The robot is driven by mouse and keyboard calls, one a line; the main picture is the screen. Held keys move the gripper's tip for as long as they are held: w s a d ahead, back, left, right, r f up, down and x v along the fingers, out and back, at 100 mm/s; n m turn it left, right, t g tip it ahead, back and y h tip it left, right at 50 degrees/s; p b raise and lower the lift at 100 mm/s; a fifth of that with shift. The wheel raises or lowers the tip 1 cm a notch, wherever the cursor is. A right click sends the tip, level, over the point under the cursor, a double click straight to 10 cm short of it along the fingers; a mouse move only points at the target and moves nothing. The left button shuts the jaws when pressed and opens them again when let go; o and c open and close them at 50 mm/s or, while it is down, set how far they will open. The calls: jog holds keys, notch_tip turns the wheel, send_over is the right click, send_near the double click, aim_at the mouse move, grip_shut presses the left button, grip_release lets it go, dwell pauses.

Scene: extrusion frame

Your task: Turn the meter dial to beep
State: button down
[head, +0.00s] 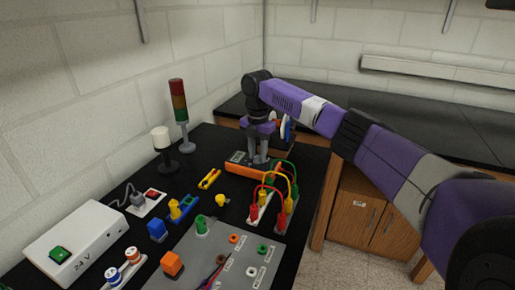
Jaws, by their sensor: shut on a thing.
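The meter (238,169) is an orange-edged device with a grey face and a small display, lying on the black bench below my arm. My gripper (258,163) points down onto the meter's face. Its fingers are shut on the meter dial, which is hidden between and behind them. The dial's pointer and the beep mark cannot be made out at this size.
Red, yellow and green leads (268,188) arch just in front of the meter. A yellow tool (209,179) and a yellow knob (222,200) lie to the left. A signal tower (180,115) stands behind. A grey panel (205,262) and a white 24 V box (75,245) are nearer.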

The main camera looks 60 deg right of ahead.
jog(key=m+p, duration=0.4)
jog(key=m, duration=0.1)
jog(key=shift+a+r+m+p, duration=0.1)
jog(key=shift+r+m+p, duration=0.1)
jog(key=shift+m+p, duration=0.15)
jog(key=m+p, duration=0.4)
jog(key=m, duration=0.2)
jog(key=m+p, duration=0.2)
jog(key=m, duration=0.3)
jog(key=shift+m+p, duration=0.35)
jog(key=shift+p, duration=0.05)
jog(key=m+p, duration=0.1)
jog(key=m, duration=0.5)
jog(key=shift+f, duration=0.1)
dwell(0.4)
jog(key=c, duration=1.1)
grip_release()
jog(key=shift+o, duration=0.2)
